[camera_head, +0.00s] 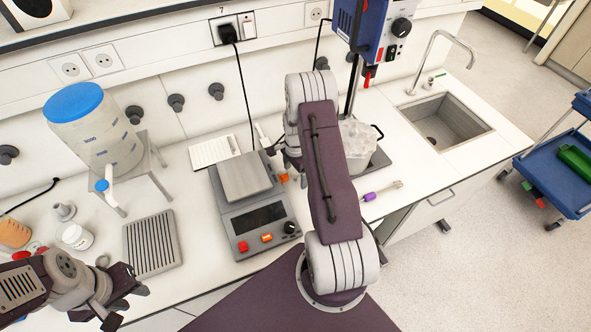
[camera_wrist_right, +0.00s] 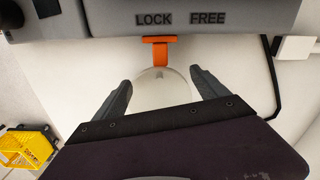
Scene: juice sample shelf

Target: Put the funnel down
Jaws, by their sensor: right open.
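A small pale grey piece shaped like an upturned funnel (camera_head: 64,210) stands on the counter at the left, behind a white tub. My left gripper (camera_head: 126,302) is open and empty above the counter's front edge, in front of the slotted grey tray. My right gripper is mostly hidden behind its arm in the head view, near the balance's right side. In the right wrist view my right gripper (camera_wrist_right: 163,88) is open. A pale round translucent shape (camera_wrist_right: 163,95) shows between its fingers; I cannot tell whether it is a funnel.
The balance (camera_head: 262,218), slotted tray (camera_head: 153,245) and white tub (camera_head: 77,237) stand on the counter. A large blue-lidded container (camera_head: 95,125) is on a stand. The wrist view shows an orange lever (camera_wrist_right: 160,50) marked LOCK and FREE, and a yellow crate (camera_wrist_right: 28,146).

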